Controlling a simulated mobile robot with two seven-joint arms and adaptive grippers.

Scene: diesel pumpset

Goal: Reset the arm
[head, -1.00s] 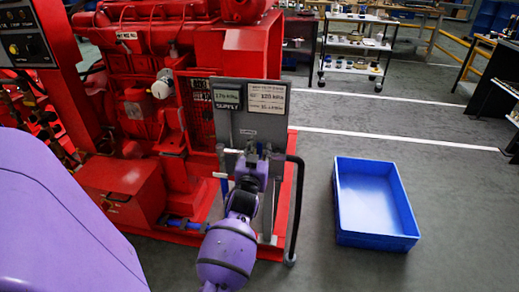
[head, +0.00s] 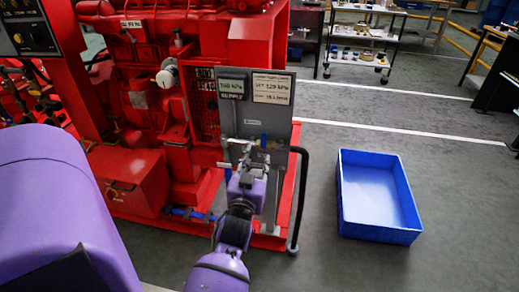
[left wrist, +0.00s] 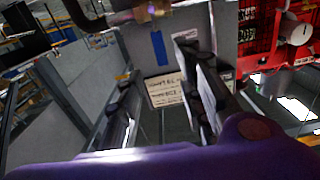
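My left gripper (head: 246,152) is in front of the grey panel (head: 283,121), below its display and label. In the left wrist view its two dark fingers (left wrist: 160,88) stand apart, with nothing visible between them. The panel carries a SUPPLY display (head: 232,88) and a pale label (head: 272,89) with kPa text. A blue upright strip (head: 263,141) shows on the panel just beside the gripper, and also in the left wrist view (left wrist: 158,47). Whether the fingers touch the panel cannot be told. My right gripper is not in view.
The red pumpset (head: 150,110) fills the left and centre behind the panel. A black curved pipe (head: 299,200) rises at the panel's right. An empty blue bin (head: 376,195) sits on the floor at right. A shelf trolley (head: 360,40) stands behind, with open floor between.

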